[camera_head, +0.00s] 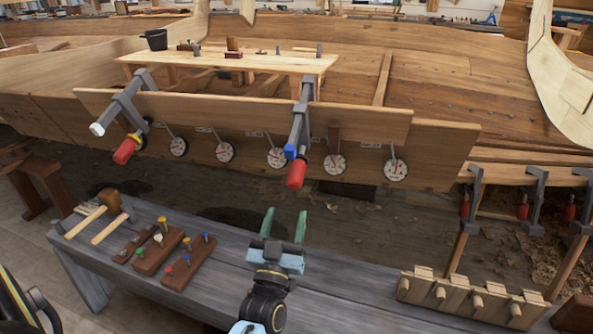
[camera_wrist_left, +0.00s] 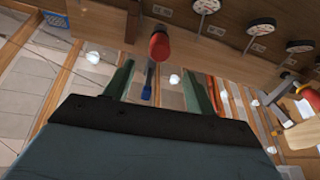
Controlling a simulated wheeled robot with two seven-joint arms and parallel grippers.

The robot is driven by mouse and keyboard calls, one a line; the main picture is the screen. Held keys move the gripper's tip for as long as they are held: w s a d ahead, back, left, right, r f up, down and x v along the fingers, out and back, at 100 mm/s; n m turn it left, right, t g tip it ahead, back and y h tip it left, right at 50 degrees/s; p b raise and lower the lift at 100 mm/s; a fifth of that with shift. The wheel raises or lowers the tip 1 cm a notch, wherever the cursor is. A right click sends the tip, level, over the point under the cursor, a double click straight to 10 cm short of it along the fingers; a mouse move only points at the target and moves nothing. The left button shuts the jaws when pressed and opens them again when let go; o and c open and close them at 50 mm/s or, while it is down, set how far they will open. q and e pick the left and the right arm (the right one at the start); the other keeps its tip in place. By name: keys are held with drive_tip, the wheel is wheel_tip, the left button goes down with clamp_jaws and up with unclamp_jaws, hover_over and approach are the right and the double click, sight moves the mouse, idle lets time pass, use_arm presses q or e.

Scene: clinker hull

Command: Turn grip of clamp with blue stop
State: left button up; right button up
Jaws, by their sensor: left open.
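The clamp with the blue stop (camera_head: 290,152) grips the planks at the middle of the hull. Its red grip (camera_head: 296,175) hangs below the stop, and a red grip also shows in the left wrist view (camera_wrist_left: 159,45). My left gripper (camera_head: 286,224) is below this grip in the head view, with green fingers apart and empty. In the left wrist view the red grip is beyond the open fingertips (camera_wrist_left: 158,67), apart from them. A second clamp (camera_head: 127,100) at left has a yellow stop (camera_head: 136,137) and a red grip (camera_head: 125,151). My right gripper is out of view.
Round dials (camera_head: 335,164) line the plank beside the clamps. A grey bench (camera_head: 330,290) below carries mallets (camera_head: 109,200), peg blocks (camera_head: 160,248) and a wooden rack (camera_head: 470,297). More clamps (camera_head: 533,194) hang at right. The space between bench and plank looks clear around my gripper.

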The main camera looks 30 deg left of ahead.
sight(296, 173)
use_arm(q)
drive_tip(key=b+x, duration=0.1)
drive_tip(key=x, duration=1)
drive_tip(key=shift+f+b, duration=0.1)
drive_tip(key=shift+b, duration=0.25)
drive_tip(key=shift+w+a+r, duration=0.2)
drive_tip(key=shift+w+r, duration=0.1)
drive_tip(key=shift+w, duration=0.35)
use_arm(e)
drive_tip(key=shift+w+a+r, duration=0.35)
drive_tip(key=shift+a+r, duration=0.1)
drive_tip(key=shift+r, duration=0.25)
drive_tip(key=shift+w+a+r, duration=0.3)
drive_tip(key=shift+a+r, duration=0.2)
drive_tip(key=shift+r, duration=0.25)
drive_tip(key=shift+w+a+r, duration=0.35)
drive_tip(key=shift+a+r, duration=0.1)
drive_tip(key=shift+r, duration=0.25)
use_arm(q)
drive_tip(key=shift+c, duration=0.5)
drive_tip(key=c, duration=0.9)
drive_tip(key=n+p, duration=0.2)
drive_tip(key=n, duration=0.3)
drive_tip(key=shift+n+p, duration=0.4)
drive_tip(key=shift+n, duration=1.5)
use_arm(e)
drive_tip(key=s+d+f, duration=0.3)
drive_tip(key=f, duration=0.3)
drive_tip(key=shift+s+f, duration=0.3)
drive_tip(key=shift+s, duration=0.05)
